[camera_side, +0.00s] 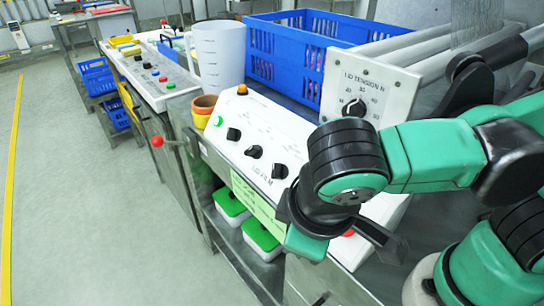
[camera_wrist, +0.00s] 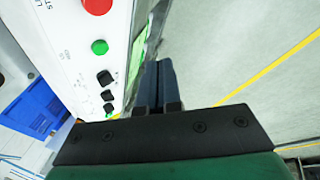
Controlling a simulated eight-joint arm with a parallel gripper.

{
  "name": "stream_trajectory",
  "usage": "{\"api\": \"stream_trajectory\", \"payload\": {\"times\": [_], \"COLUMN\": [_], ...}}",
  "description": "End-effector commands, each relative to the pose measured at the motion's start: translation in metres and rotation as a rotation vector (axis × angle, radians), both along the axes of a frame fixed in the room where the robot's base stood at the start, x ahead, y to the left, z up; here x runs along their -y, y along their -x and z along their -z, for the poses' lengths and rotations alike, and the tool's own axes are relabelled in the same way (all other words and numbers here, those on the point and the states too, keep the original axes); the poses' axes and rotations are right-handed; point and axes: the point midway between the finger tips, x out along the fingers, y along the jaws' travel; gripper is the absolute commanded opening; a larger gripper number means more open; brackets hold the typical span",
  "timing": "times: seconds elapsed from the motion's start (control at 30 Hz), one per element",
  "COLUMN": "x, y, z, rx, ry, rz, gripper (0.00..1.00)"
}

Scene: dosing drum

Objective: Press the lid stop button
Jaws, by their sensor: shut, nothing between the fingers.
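A red button (camera_wrist: 97,4) sits at the top edge of the wrist view on a white sloped panel, beside cut-off lettering that begins "ST". A green button (camera_wrist: 99,47) lies below it in that view. In the side view, a sliver of red (camera_side: 349,233) shows on the panel beside my gripper, and my arm covers much of that end. My gripper (camera_wrist: 159,68) is shut and empty, its dark fingers just off the panel's front edge, right of and apart from the red button. In the side view the gripper (camera_side: 388,243) is partly hidden.
The panel (camera_side: 262,128) carries black knobs, another green button (camera_side: 219,122) and an orange lamp (camera_side: 242,89). A tension dial box (camera_side: 370,92), a blue crate (camera_side: 292,52) and a clear jug (camera_side: 218,55) stand behind. A red-balled lever (camera_side: 157,141) projects at the front.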

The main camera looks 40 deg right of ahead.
Motion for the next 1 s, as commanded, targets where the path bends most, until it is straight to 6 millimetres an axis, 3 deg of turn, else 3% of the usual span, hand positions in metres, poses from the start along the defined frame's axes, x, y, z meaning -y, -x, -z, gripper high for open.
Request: {"api": "stream_trajectory", "payload": {"times": [0.47, 1.0], "x": [0.006, 0.062], "y": [0.0, 0.0], "z": [0.004, 0.044], "rx": [0.0, 0.0], "ry": [0.001, 0.0], "rz": [0.0, 0.003], "gripper": [0.0, 0.0]}}
